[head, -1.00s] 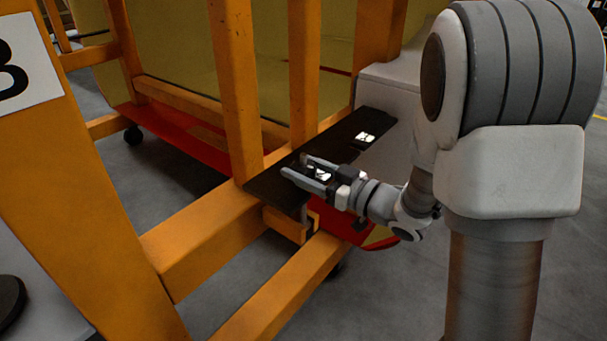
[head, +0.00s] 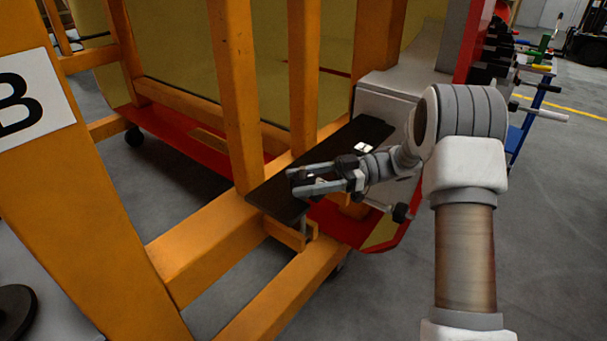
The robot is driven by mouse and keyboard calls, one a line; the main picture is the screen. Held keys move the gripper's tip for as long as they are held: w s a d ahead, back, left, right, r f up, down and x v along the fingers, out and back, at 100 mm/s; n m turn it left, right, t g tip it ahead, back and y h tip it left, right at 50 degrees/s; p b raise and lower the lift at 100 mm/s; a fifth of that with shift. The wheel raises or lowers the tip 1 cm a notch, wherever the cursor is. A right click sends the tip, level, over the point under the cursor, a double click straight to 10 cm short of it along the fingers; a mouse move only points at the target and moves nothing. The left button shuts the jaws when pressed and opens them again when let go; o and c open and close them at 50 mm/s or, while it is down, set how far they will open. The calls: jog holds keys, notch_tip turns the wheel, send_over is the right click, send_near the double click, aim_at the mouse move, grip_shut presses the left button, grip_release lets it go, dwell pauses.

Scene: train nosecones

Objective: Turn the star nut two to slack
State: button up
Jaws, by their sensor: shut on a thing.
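A black plate (head: 268,197) lies across the orange frame. My gripper (head: 291,182) is over its near part, with its two grey fingers pointing left. The fingers are shut on a small, dark star nut (head: 311,179), which is mostly hidden between them. I cannot read its number or see how tight it is. A second small fitting (head: 363,147) with bright faces sits farther back on the plate, apart from the gripper.
Orange posts (head: 236,95) rise close behind and left of the plate. A dark knob (head: 401,212) on a light rod sticks out below my wrist. A rack with coloured handles (head: 520,75) stands at the back right. Grey floor is clear at right.

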jog(key=shift+a+n+g+h+p, duration=0.1)
jog(key=shift+n+g+h+p, duration=0.5)
jog(key=shift+n+g, duration=1)
jog(key=shift+g+h, duration=0.3)
jog(key=shift+g, duration=0.3)
jog(key=o, duration=1.4)
